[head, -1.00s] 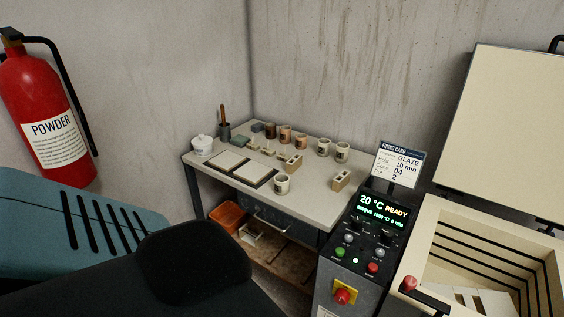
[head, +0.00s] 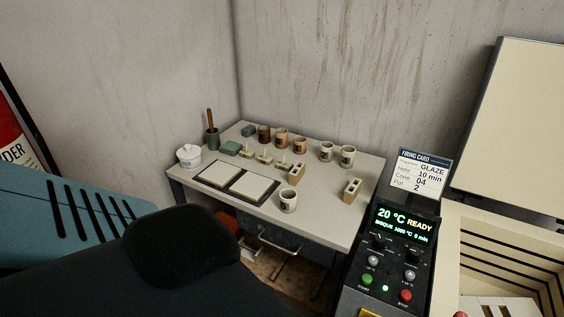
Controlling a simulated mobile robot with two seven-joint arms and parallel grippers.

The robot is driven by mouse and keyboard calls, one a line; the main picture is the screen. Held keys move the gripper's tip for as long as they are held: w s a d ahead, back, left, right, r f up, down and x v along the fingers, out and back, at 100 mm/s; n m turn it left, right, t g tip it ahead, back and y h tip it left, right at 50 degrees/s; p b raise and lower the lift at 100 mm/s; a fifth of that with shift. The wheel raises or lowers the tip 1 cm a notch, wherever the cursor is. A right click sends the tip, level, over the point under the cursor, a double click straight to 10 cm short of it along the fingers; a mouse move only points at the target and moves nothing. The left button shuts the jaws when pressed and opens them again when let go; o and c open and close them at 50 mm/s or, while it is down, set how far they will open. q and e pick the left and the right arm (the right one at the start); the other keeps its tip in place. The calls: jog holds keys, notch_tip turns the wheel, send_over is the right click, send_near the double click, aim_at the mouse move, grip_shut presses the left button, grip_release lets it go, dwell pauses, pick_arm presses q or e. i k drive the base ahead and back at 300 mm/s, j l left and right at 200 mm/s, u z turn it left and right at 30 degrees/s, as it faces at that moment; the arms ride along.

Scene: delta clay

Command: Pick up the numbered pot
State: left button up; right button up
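Several small pots stand on the worktable (head: 330,222). Three are brown: a dark one (head: 264,134), a lighter one (head: 281,138) and another (head: 300,145) in the back row. Two cream pots with dark marks, one (head: 326,151) and another (head: 347,156), stand to their right. A single cream pot (head: 288,200) stands nearer the front edge. The marks are too small to read. The firing card (head: 422,175) reads GLAZE, Hold 10 min, Cone 04, Pot 2. Neither gripper is in view.
The kiln controller (head: 396,255) reads 20 °C READY beside the table. The open kiln (head: 475,232) is at right.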

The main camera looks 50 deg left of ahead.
aim_at(288, 196)
jog(key=j, duration=0.45)
jog(key=i+j, duration=0.1)
jog(key=j, duration=0.35)
jog(key=k+j, duration=0.1)
jog(key=j, duration=0.7)
jog(key=u, duration=0.05)
